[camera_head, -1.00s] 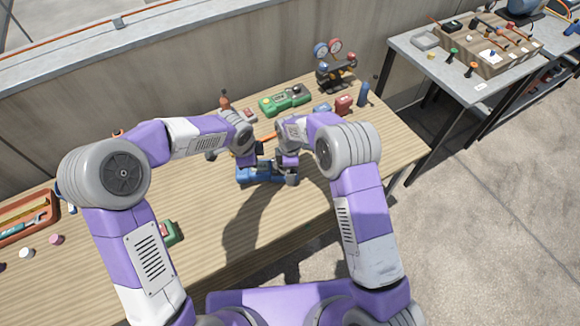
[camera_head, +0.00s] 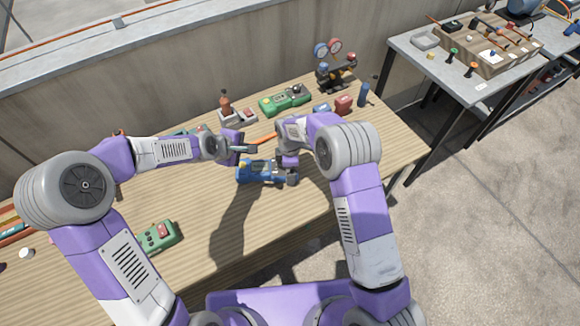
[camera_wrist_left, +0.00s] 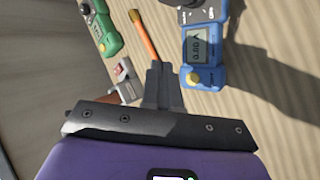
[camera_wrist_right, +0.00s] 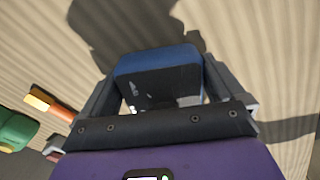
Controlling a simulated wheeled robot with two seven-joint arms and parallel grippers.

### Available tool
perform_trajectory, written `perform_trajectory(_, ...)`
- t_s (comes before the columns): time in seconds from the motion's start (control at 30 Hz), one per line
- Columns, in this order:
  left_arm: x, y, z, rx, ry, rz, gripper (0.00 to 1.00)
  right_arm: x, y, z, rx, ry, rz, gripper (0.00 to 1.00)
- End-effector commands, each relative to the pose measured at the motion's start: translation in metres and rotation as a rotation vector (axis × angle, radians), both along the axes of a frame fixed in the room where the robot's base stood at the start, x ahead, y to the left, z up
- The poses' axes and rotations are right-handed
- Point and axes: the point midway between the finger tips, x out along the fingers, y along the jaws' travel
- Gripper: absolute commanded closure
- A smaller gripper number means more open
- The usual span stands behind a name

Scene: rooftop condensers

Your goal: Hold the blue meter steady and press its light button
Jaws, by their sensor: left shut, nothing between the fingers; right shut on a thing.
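The blue meter (camera_head: 256,171) lies on the wooden workbench in the head view. In the left wrist view the blue meter (camera_wrist_left: 204,56) shows a grey display (camera_wrist_left: 199,47), a dark dial and a round yellow button (camera_wrist_left: 193,78) near its end. My right gripper (camera_head: 288,170) is shut on the meter's right end; the right wrist view shows the meter (camera_wrist_right: 160,72) between its fingers. My left gripper (camera_head: 248,149) is shut and empty, above the bench just behind the meter's yellow-button end. In the left wrist view its closed fingertips (camera_wrist_left: 158,72) appear beside the meter, apart from the button.
An orange-handled tool (camera_head: 265,138) lies behind the meter. Farther back are a green meter (camera_head: 284,99), a grey-and-red item (camera_head: 248,115), a red box (camera_head: 343,105) and a gauge stand (camera_head: 335,75). Another green device (camera_head: 157,237) lies front left. Bench in front of the meter is clear.

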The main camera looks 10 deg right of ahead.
Motion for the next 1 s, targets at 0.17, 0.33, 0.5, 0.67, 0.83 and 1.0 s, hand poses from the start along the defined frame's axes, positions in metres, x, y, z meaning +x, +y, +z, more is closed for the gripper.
perform_trajectory(0.17,0.007,0.016,0.004,-0.209,0.089,0.321,1.00,0.001,0.000,0.001,0.001,-0.002,0.000,0.54)
perform_trajectory(0.33,0.011,0.025,0.006,-0.331,0.137,0.499,1.00,0.001,0.000,0.001,0.001,-0.002,0.000,0.54)
perform_trajectory(0.5,0.012,0.028,0.003,-0.370,0.154,0.556,1.00,0.000,0.000,0.001,0.001,-0.002,0.000,0.54)
perform_trajectory(0.67,0.012,0.028,-0.014,-0.370,0.156,0.557,1.00,0.000,0.000,0.001,0.001,-0.001,0.000,0.54)
perform_trajectory(0.83,0.012,0.028,-0.038,-0.369,0.157,0.554,1.00,0.000,0.000,0.001,0.001,-0.001,0.000,0.54)
perform_trajectory(1.0,0.012,0.027,-0.061,-0.370,0.156,0.554,1.00,0.000,0.000,0.001,0.001,-0.001,0.000,0.54)
